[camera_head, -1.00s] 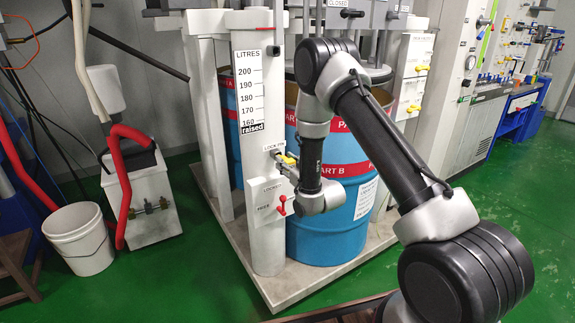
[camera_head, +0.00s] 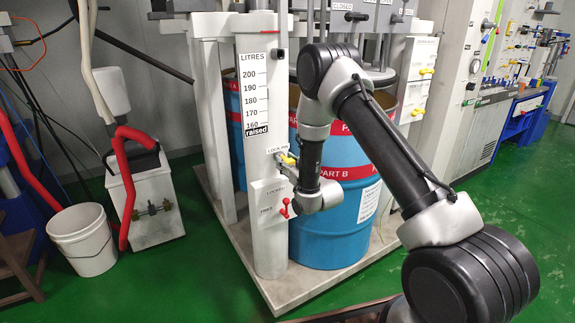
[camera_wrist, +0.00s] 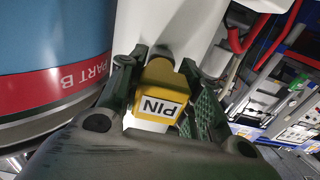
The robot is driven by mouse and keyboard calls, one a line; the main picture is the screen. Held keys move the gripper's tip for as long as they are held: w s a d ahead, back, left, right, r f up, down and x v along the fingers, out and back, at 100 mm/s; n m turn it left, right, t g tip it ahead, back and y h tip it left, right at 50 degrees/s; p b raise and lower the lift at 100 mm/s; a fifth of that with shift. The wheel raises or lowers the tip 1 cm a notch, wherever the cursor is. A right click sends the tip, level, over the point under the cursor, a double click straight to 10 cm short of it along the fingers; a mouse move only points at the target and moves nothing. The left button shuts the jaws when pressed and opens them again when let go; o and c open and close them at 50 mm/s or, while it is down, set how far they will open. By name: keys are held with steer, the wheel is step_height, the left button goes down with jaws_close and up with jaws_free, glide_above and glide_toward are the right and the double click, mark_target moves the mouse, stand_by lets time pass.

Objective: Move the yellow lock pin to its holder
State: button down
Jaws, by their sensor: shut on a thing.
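The yellow lock pin (camera_wrist: 163,92), labelled PIN, sits between the fingers of my gripper (camera_wrist: 160,85) in the wrist view. My gripper is shut on it. In the head view, the yellow pin (camera_head: 288,160) shows at the white post (camera_head: 267,215), just under the LOCK PIN label. My gripper (camera_head: 287,168) is up against the front of the post there. The pin's far end is hidden, so I cannot tell how deep it is in the post. I cannot make out a separate holder for this pin.
A red lever (camera_head: 289,208) is on the post below, near LOCKED and FREE labels. Blue drums (camera_head: 330,235) stand behind my arm. Another yellow pin-like part (camera_head: 416,110) is on the right-hand post. A white bucket (camera_head: 82,238) stands at left on open green floor.

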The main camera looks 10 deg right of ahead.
steer(key=shift+w, duration=0.15)
steer(key=c, duration=0.9)
jaws_free()
steer(key=v, duration=1.2)
